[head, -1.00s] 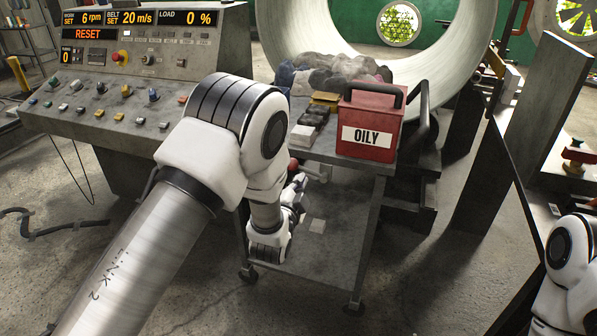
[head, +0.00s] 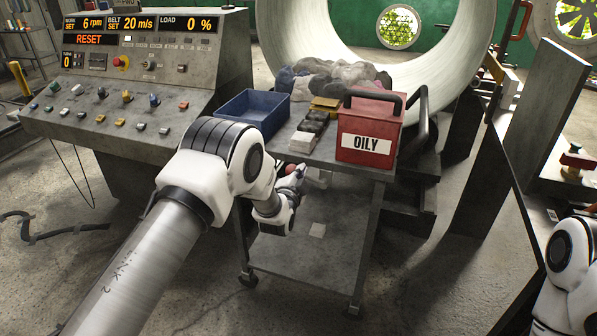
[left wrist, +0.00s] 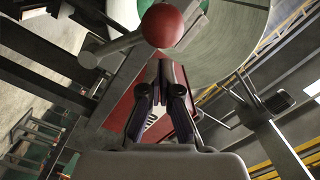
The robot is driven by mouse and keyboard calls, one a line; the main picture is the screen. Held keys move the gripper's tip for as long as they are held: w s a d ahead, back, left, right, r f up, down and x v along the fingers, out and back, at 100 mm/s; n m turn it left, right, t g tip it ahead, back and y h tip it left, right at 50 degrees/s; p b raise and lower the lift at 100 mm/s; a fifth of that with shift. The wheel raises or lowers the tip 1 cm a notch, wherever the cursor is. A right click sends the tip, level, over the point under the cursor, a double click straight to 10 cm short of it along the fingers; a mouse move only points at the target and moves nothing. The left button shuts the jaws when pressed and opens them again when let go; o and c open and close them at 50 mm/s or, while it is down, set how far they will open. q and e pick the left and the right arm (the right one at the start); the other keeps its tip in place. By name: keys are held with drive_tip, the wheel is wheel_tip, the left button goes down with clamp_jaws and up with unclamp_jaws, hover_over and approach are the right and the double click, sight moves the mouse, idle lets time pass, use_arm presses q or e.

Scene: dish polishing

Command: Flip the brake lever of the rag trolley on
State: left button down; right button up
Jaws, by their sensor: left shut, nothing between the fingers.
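The rag trolley (head: 310,258) is a grey metal cart below the big drum. Its brake lever has a red ball knob (head: 289,168), at the trolley's front edge just under the top shelf, partly hidden by my arm. In the left wrist view the red ball (left wrist: 162,25) is large at the top middle, and a grey lever bar (left wrist: 118,44) runs from it down to the left. My left gripper (head: 301,171) is shut and empty, close beside the knob; its fingertips (left wrist: 160,66) point up toward the ball. I cannot tell whether they touch it. My right gripper is out of view.
The trolley top carries a red OILY can (head: 369,128), a blue bin (head: 252,112), a rag heap (head: 335,76) and small blocks (head: 313,122). A control console (head: 130,80) stands left. A dark upright panel (head: 555,100) stands right, near my right arm. Floor in front is open.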

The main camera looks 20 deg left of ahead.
use_arm(q)
drive_tip(key=shift+a+f, duration=0.25)
drive_tip(key=shift+a, duration=0.1)
drive_tip(key=shift+a+f, duration=0.1)
drive_tip(key=shift+f, duration=0.05)
wheel_tip(320, 180, down, 10)
drive_tip(key=a+n+h+b, duration=0.1)
drive_tip(key=a+n+b, duration=0.1)
drive_tip(key=n+b, duration=0.8)
drive_tip(key=shift+f+n, duration=0.15)
drive_tip(key=shift+n, duration=0.95)
drive_tip(key=shift+f, duration=0.1)
